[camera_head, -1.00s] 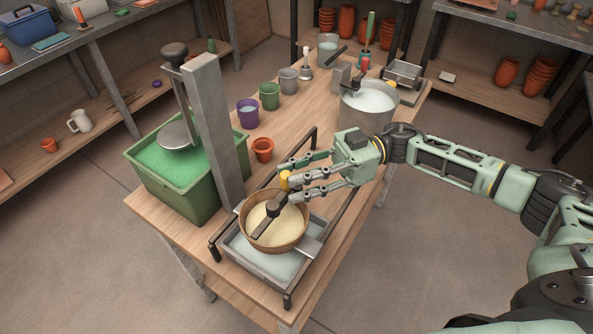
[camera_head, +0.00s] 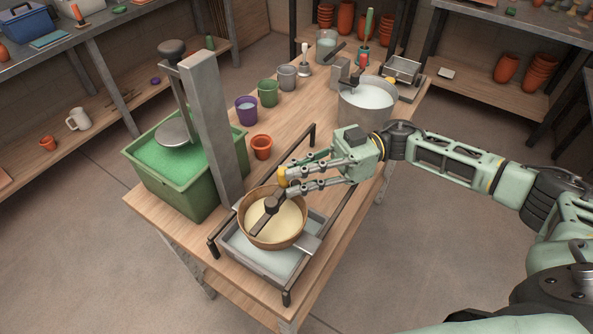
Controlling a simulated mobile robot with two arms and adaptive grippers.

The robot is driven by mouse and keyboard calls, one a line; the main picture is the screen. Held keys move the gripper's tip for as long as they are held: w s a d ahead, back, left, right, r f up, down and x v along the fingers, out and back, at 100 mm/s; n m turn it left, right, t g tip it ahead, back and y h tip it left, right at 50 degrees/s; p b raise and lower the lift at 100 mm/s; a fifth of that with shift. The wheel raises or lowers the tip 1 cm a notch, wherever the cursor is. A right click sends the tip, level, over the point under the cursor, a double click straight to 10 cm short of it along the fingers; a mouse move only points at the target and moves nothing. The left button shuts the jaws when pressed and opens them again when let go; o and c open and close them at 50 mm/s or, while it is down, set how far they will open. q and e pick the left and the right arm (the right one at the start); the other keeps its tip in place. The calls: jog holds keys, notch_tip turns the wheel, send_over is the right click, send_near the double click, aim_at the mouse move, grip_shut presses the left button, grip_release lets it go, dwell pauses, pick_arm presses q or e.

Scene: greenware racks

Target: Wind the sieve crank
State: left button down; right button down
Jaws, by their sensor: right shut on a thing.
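The sieve (camera_head: 248,233) is a round tan-rimmed pan with pale cream contents, set on a dark rail frame over a grey tray (camera_head: 243,254). The fingers hide part of the knob. My left gripper is not in view.
A green bin (camera_head: 183,190) of green material and a grey post (camera_head: 212,130) stand left of the sieve. A small terracotta pot (camera_head: 261,147) is close behind. A metal bucket (camera_head: 364,115) and several cups stand farther back.

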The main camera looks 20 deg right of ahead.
jog(key=shift+r, duration=0.1)
jog(key=s+m+t+h+p, duration=0.3)
jog(key=m+t+h+p, duration=0.2)
jog(key=t+p, duration=0.1)
jog(key=s+a+m+t+h+p, duration=0.1)
jog(key=s+m+t+h+p, duration=0.2)
jog(key=m+t+h+p, duration=0.2)
jog(key=s+a+m+t+h+p, duration=0.1)
jog(key=s+m+t+h+p, duration=0.2)
jog(key=m+t+h+p, duration=0.2)
jog(key=shift+a+m+t+p, duration=0.2)
jog(key=shift+m+t+p, duration=0.8)
jog(key=shift+t, duration=0.5)
jog(key=shift+a+r+m+h, duration=0.15)
jog(key=shift+m+h, duration=0.15)
jog(key=shift+h, duration=0.2)
jog(key=c, duration=2)
grip_release()
jog(key=shift+c, duration=0.2)
jog(key=o, duration=0.3)
jog(key=shift+w+a, duration=0.1)
